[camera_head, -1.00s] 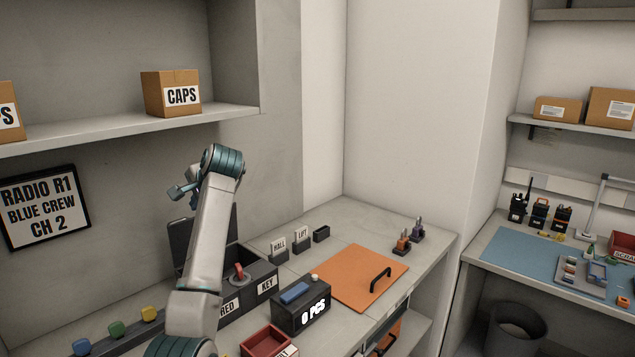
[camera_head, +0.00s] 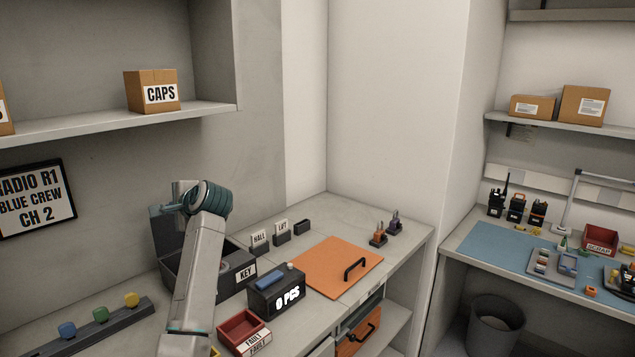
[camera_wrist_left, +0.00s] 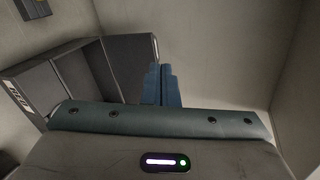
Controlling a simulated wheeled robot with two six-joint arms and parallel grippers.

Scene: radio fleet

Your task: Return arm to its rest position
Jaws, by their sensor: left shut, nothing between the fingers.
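My left arm (camera_head: 203,270) rises from the bottom of the head view, with its teal wrist joint (camera_head: 208,199) in front of the dark open-lidded box on the bench. In the wrist view my left gripper (camera_wrist_left: 162,86) shows as two blue fingers pressed together, with nothing between them. Past the fingers are the dark box (camera_wrist_left: 75,78) and the bare grey wall. In the head view the fingers are mostly hidden behind the wrist. My right gripper is not in view.
A rail with coloured knobs (camera_head: 100,316) lies left of my arm. A shelf (camera_head: 110,122) is above.

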